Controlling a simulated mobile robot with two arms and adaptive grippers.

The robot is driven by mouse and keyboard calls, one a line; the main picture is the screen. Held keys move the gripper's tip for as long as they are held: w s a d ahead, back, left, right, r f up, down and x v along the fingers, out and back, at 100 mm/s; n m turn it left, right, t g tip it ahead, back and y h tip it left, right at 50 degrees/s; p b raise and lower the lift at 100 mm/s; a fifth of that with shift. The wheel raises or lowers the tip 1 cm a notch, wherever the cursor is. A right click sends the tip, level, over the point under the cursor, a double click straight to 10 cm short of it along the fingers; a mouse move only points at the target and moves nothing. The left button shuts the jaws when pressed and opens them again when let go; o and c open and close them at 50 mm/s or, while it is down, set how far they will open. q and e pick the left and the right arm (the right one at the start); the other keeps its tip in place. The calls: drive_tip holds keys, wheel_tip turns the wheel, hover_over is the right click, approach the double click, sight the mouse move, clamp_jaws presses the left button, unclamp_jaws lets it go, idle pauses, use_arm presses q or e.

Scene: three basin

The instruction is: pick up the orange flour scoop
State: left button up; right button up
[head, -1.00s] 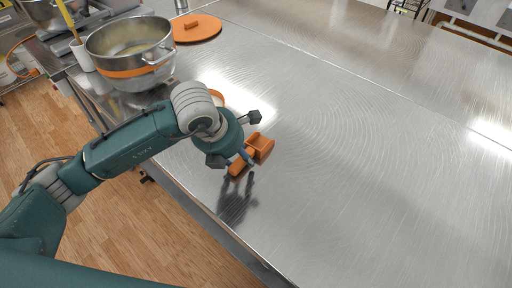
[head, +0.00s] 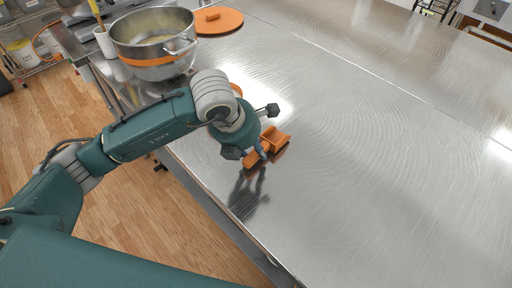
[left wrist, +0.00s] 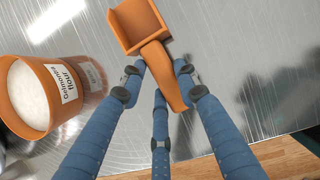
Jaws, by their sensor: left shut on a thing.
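The orange flour scoop (head: 275,139) is at my left gripper (head: 261,153) over the steel table. In the left wrist view the scoop (left wrist: 140,22) has its square bowl at the top and its handle pointing down between the blue fingers. My left gripper (left wrist: 160,88) is shut on the handle. I cannot tell whether the scoop touches the table. My right gripper is not in view.
An orange tub labelled flour (left wrist: 28,100) stands left of the scoop in the left wrist view. A steel mixing bowl (head: 152,64) and an orange round lid (head: 220,24) are at the back left. The steel table (head: 380,150) is clear to the right.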

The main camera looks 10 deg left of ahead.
use_arm(q)
wheel_tip(320, 180, up, 20)
drive_tip(key=b, duration=0.3)
drive_tip(key=shift+f, duration=0.25)
drive_tip(key=o, duration=0.3)
drive_tip(key=c, duration=0.3)
